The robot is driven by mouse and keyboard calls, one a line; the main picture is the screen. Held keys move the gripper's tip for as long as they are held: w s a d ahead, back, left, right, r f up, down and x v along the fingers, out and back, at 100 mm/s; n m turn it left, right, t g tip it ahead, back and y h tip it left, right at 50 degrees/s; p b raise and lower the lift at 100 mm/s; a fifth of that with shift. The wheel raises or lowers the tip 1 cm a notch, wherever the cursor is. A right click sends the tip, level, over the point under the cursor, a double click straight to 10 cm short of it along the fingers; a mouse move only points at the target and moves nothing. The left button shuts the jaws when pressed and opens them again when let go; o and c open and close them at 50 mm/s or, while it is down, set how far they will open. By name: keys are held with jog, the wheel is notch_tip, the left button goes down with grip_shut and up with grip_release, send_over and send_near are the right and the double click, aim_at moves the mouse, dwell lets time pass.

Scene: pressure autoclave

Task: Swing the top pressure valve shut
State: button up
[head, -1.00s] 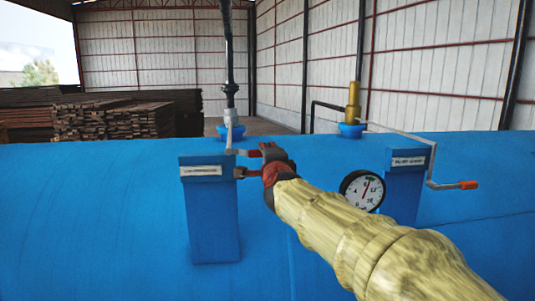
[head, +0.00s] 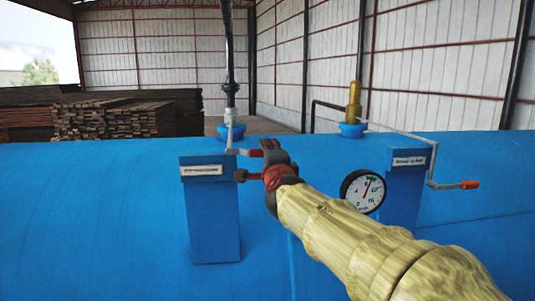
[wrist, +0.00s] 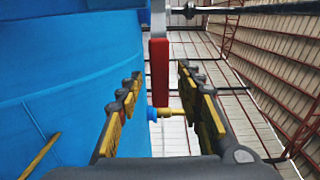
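The top pressure valve (head: 231,118) stands on top of the blue vessel, behind the left labelled post. A pale lever runs from it to the right and ends in a red handle (head: 270,145). In the wrist view the red handle (wrist: 159,72) hangs from its grey lever between the two finger lines. My gripper (head: 243,164) is at the handle, right of the left post's top. In the wrist view my gripper (wrist: 160,80) is open, with a gap on each side of the handle. The fingers partly hide the handle in the head view.
The blue vessel (head: 90,215) fills the foreground. The left post (head: 212,225) stands close to my gripper. A pressure gauge (head: 363,191), a right labelled post (head: 405,185) with an orange-tipped crank (head: 468,185), and a brass fitting (head: 353,103) are to the right.

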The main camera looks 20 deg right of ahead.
jog(key=v, duration=1)
jog(key=shift+r, duration=0.1)
